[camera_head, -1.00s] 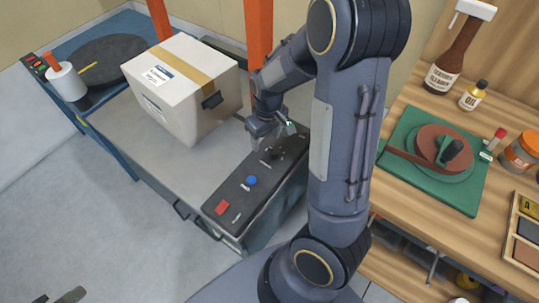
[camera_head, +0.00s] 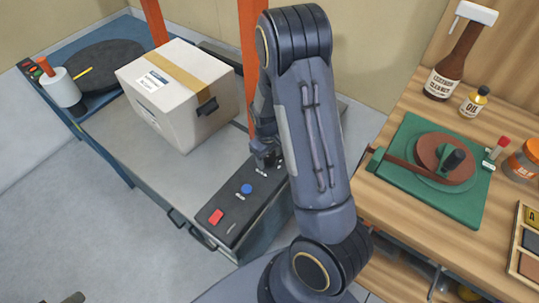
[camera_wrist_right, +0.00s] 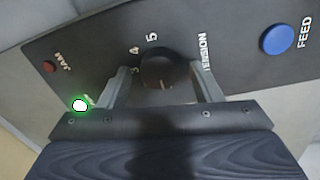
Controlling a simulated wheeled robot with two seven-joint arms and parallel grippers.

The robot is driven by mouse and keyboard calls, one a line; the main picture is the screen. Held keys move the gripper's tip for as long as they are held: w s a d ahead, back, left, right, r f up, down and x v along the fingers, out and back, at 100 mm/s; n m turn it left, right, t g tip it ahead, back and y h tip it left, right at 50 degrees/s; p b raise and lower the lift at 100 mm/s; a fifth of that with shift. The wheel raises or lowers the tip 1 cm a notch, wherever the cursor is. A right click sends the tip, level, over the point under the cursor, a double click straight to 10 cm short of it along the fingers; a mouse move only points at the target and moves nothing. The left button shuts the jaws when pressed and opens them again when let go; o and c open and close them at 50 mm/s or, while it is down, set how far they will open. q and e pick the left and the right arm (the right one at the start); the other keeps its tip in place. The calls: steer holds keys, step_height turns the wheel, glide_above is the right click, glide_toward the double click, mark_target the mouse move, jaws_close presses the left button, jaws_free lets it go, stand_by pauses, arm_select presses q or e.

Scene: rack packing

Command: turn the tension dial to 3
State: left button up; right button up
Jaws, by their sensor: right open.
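The tension dial (camera_wrist_right: 160,69) is a round black knob on the dark control panel (camera_wrist_right: 240,75). The figures 4 and 5 and part of a 3 show beside it, with the word TENSION on its other side. I cannot make out which figure it points to. My right gripper (camera_wrist_right: 164,86) is open, with one finger on each side of the dial; contact cannot be told. In the head view the right gripper (camera_head: 265,157) is over the far part of the panel and hides the dial. A dark tip at the bottom left edge may be my left gripper (camera_head: 75,298).
A blue FEED button (camera_wrist_right: 278,40), a red JAM lamp (camera_wrist_right: 49,66) and a lit green lamp (camera_wrist_right: 80,105) are near the dial. A red button (camera_head: 216,217) sits at the panel's near end. A taped carton (camera_head: 185,95) stands left of the panel. A wooden bench (camera_head: 400,195) is at right.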

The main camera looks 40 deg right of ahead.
steer(key=c, duration=1)
steer(key=shift+m, duration=0.3)
steer(key=m, duration=0.3)
steer(key=shift+r+m, duration=0.1)
steer(key=shift+m, duration=0.2)
steer(key=m+p, duration=0.1)
steer(key=m, duration=0.3)
steer(key=shift+d, duration=0.1)
steer(key=m+p, duration=0.1)
steer(key=m, duration=0.4)
steer(key=shift+d+g, duration=0.1)
steer(key=shift+g, duration=0.2)
steer(key=shift+m+y+p, duration=0.4)
steer(key=shift+m+p, duration=0.2)
steer(key=shift+m, duration=1.7)
